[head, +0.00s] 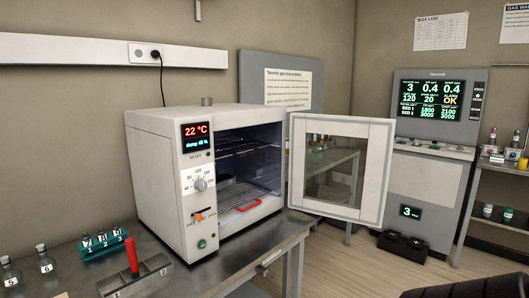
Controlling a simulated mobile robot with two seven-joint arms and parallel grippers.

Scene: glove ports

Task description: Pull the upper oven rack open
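The oven (160,180) is a white box on the bench at the centre left, its display reading 22 °C. Its door (380,175) with a window stands swung open to the right. Inside, the upper rack (245,152) is a dark wire shelf high in the chamber and appears to be pushed in. A lower rack (233,194) sits near the chamber floor, with a red handle (245,206) at its front. A dark object on the lower rack is too shaded to tell.
The metal bench (235,265) holds a teal vial rack (104,243), capped bottles (46,260) and a numbered metal block (135,276) with an upright red handle. A grey gas panel (435,120) and a shelf (505,165) stand at right. The bench before the oven is mostly clear.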

